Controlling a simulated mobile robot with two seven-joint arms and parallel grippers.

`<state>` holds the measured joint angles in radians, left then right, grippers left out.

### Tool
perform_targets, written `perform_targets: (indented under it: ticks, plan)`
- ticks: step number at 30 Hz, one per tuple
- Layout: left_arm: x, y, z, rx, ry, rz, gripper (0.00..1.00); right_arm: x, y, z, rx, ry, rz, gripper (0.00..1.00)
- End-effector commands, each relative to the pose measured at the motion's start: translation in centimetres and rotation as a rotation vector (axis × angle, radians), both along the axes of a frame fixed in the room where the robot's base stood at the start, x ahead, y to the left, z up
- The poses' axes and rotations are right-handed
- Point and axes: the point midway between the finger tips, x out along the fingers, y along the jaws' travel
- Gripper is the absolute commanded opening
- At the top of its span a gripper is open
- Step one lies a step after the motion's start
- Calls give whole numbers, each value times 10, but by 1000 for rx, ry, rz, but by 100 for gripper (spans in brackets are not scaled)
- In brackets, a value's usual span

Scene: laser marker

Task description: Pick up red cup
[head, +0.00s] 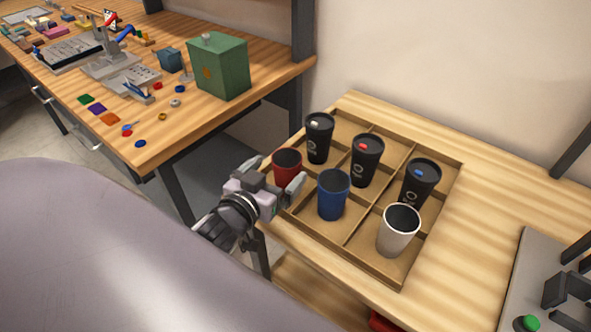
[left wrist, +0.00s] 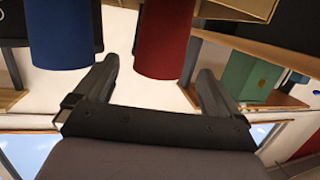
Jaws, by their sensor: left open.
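The red cup (head: 286,161) stands upright in the left front compartment of a divided wooden tray (head: 388,268). Its lower part is hidden behind my left gripper (head: 277,176) in the head view. My left gripper is open, with its fingers close to the cup on its near side. In the left wrist view, which looks upside down, the red cup (left wrist: 163,40) shows ahead of and roughly between the open fingertips of my left gripper (left wrist: 160,70). I cannot tell whether either finger touches it. My right gripper is not in view.
A blue cup (head: 333,195) stands right beside the red one, and a white cup (head: 398,232) is further right. Three black lidded cups (head: 367,162) fill the back row. A grey machine base (head: 535,275) is at the far right. Another cluttered table (head: 220,115) stands at left.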

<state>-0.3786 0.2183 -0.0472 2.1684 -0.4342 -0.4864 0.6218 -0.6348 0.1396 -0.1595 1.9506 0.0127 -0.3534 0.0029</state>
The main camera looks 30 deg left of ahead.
Motion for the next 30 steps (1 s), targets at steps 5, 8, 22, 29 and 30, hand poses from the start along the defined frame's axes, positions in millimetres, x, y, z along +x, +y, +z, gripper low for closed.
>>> perform_targets:
  ticks: [5,8,22,29,30]
  plan:
    - [15,2,-1,-1,-2,1,98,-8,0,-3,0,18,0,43]
    - [21,2,-3,-1,-2,1,98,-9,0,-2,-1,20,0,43]
    - [66,4,-14,0,1,0,98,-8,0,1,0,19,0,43]
    - [67,4,-14,0,1,-1,98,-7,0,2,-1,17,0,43]
    - [67,4,-14,0,1,-1,84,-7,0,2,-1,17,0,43]
